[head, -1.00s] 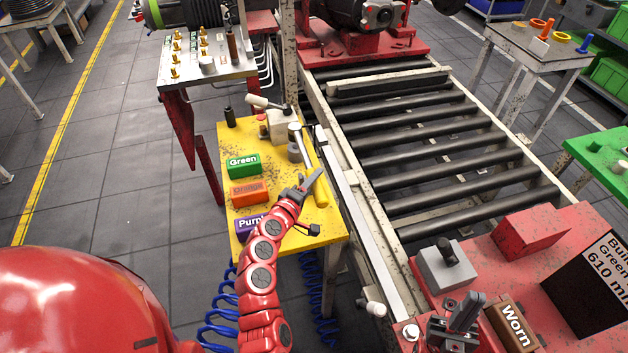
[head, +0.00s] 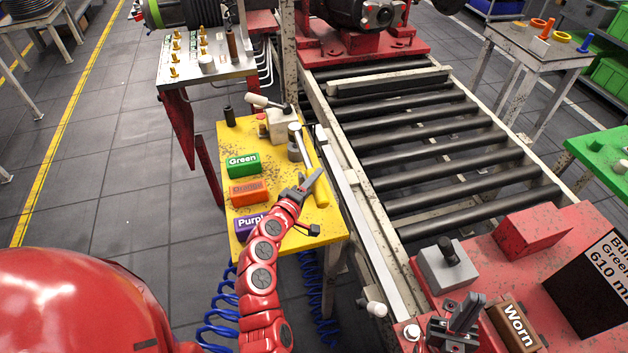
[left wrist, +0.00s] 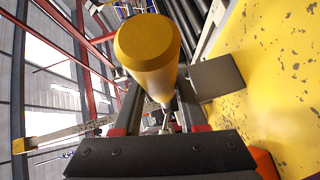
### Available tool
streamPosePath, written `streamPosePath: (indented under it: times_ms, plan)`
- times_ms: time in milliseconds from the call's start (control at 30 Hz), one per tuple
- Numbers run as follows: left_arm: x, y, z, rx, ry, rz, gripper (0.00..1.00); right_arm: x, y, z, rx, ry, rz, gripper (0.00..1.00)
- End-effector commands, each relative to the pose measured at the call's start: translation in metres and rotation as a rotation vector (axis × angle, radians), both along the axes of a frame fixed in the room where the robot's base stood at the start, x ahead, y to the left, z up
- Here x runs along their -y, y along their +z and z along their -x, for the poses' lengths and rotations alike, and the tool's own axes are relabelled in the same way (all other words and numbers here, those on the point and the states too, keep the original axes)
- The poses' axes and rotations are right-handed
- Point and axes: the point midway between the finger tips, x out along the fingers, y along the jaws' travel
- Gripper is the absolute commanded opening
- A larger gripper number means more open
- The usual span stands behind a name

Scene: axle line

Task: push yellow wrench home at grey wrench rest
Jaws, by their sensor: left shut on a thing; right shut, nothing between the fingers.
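The yellow wrench (head: 318,180) lies along the right edge of the yellow table, its long handle pointing toward me. My left gripper (head: 311,180) is shut on the handle near its near end. In the left wrist view the round handle end (left wrist: 147,45) rises between the fingers (left wrist: 158,112). A grey upright piece (head: 294,152), which looks like the wrench rest, stands close to the left of the wrench. I cannot tell whether they touch, or how the wrench's far end is seated. My right gripper (head: 466,312) is shut and empty over the red bench at lower right.
Green (head: 243,164), Orange (head: 249,191) and Purple (head: 249,224) labelled blocks stand on the yellow table (head: 275,215), left of my left gripper. A light grey block with a lever (head: 279,125) stands at the back. The roller conveyor (head: 430,140) runs along the right.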

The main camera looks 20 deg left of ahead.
Motion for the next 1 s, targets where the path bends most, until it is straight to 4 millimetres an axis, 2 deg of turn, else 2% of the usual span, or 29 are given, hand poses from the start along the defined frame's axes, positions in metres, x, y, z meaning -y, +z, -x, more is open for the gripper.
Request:
streamPosePath:
  times_ms: [1000]
  plan:
    - [-0.001, -0.02, -0.001, 0.006, 0.002, -0.001, 0.0, 0.0, -0.023, 0.0, 0.0, 0.0, 0.0, 0.0]
